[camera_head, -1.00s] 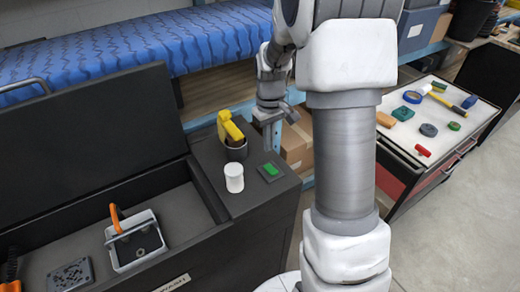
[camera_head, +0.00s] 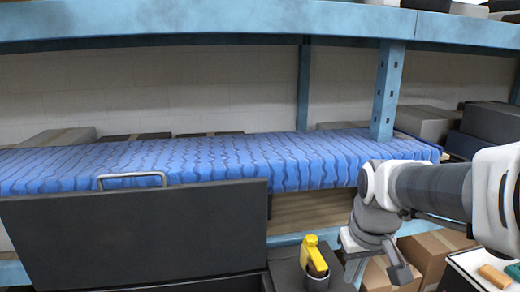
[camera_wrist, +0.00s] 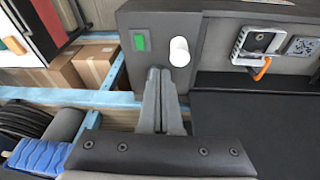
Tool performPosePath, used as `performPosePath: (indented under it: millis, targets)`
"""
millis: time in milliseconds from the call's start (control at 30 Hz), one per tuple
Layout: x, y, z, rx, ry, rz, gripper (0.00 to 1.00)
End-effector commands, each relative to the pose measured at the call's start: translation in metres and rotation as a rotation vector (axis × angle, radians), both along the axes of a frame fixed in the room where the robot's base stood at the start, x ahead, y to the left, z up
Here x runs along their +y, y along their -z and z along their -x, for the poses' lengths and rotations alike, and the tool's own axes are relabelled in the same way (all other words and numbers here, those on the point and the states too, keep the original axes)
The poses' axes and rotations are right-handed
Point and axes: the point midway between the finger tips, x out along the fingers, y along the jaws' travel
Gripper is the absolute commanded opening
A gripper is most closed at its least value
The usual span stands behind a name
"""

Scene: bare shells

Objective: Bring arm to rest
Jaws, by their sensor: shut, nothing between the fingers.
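My gripper (camera_wrist: 160,78) is shut and empty in the wrist view, its fingers together and pointing at the dark cabinet top. In the head view my arm comes in from the right edge, and my gripper's fingers (camera_head: 355,270) hang down in front of the shelf.
The raised dark lid (camera_head: 140,235) stands at the left. A shelf with a blue patterned cover (camera_head: 220,165) runs behind, with a blue upright (camera_head: 388,90). Cardboard boxes (camera_head: 435,252) sit below.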

Motion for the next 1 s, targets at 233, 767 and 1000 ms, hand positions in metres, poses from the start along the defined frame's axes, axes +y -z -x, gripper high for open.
performPosePath:
  millis: [233, 767, 1000]
  targets:
    - [0.017, -0.026, 0.047, -0.099, 0.031, -0.015, 0.00]
    - [0.034, -0.037, 0.114, -0.234, 0.079, -0.056, 0.00]
    - [0.034, -0.036, 0.115, -0.236, 0.080, -0.058, 0.00]
